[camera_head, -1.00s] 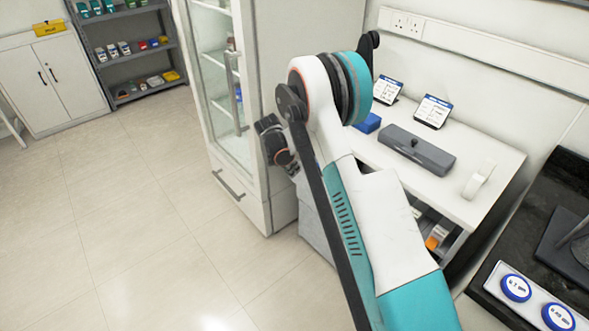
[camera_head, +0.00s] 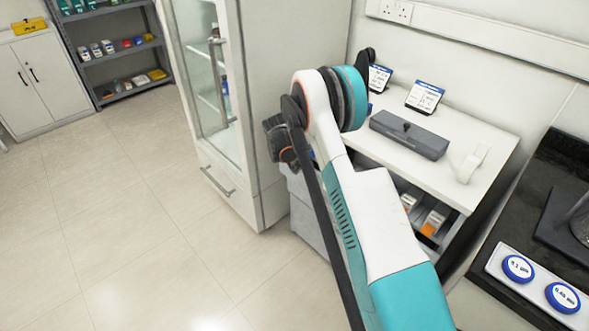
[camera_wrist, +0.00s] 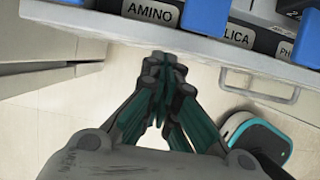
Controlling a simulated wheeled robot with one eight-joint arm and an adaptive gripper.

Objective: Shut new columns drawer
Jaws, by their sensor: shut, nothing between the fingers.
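In the wrist view an open drawer shows at the top, its pale front panel (camera_wrist: 190,42) running across the picture. Behind the panel are dark boxes with labels reading AMINO (camera_wrist: 152,12) and, partly covered, ILICA (camera_wrist: 236,37), with blue blocks (camera_wrist: 206,16) among them. A bar handle (camera_wrist: 262,86) is on the front, to the right of my gripper. My gripper (camera_wrist: 163,66) is shut and empty, its tips close to the front panel; I cannot tell if they touch. In the head view my arm hides the gripper, and I cannot make out the drawer clearly.
A white table (camera_head: 486,137) carries a grey case (camera_head: 408,135) and label stands (camera_head: 424,97); boxes sit on a shelf below it (camera_head: 433,221). A glass-door cabinet (camera_head: 225,185) stands left of my arm. A dark bench (camera_head: 500,238) is at the right. The floor at left is clear.

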